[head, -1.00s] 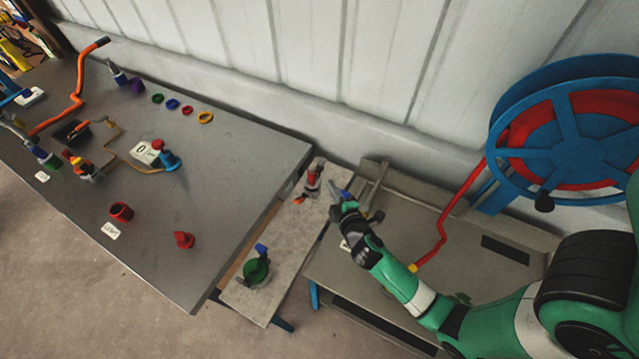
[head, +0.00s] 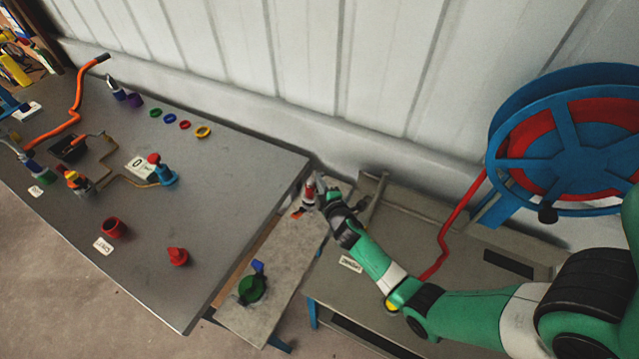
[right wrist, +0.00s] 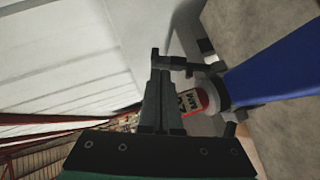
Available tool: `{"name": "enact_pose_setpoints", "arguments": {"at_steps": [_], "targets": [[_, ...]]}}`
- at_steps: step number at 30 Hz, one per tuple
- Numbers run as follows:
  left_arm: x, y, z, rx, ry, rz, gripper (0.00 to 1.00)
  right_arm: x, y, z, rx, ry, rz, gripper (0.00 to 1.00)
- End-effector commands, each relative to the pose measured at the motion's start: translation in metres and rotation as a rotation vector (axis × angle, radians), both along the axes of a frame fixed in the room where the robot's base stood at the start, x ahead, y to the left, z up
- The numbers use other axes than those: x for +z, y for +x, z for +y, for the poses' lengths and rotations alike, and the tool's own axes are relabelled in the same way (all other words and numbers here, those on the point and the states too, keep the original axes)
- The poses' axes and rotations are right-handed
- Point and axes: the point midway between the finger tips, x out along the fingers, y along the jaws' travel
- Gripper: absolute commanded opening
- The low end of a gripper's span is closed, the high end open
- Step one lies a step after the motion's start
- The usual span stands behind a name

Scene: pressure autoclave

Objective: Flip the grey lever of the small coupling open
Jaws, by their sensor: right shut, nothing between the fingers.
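A small red coupling with grey parts (head: 308,196) stands at the far end of the narrow grey shelf in the head view. In the right wrist view its red labelled body (right wrist: 192,101) shows beside the fingers, with a grey collar and a blue bar running to the upper right. My right gripper (head: 322,184) is shut and empty, right at the coupling. Its fingers (right wrist: 163,98) partly cover the red body in the wrist view. Whether they touch the coupling I cannot tell. The lever's position is not clear. My left gripper is not in view.
A green coupling (head: 252,289) with a blue part stands at the near end of the shelf (head: 285,275). The large grey table (head: 220,200) to the left holds several valves and rings. A blue and red hose reel (head: 570,140) stands at the right. The wall is close behind.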

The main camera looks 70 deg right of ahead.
Motion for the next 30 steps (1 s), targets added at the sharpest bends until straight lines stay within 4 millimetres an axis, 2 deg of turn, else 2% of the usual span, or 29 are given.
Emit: {"name": "enact_pose_setpoints", "arguments": {"at_steps": [7, 12, 30], "targets": [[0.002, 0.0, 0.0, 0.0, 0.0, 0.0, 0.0, 0.001, 0.0, 0.0, -0.001, 0.004, 0.0, 0.0], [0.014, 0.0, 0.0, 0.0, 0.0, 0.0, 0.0, 0.004, -0.001, -0.003, -0.003, 0.037, -0.001, 0.0], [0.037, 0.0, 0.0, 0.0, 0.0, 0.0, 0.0, 0.002, -0.002, -0.015, -0.002, 0.129, -0.004, 0.0]]}}
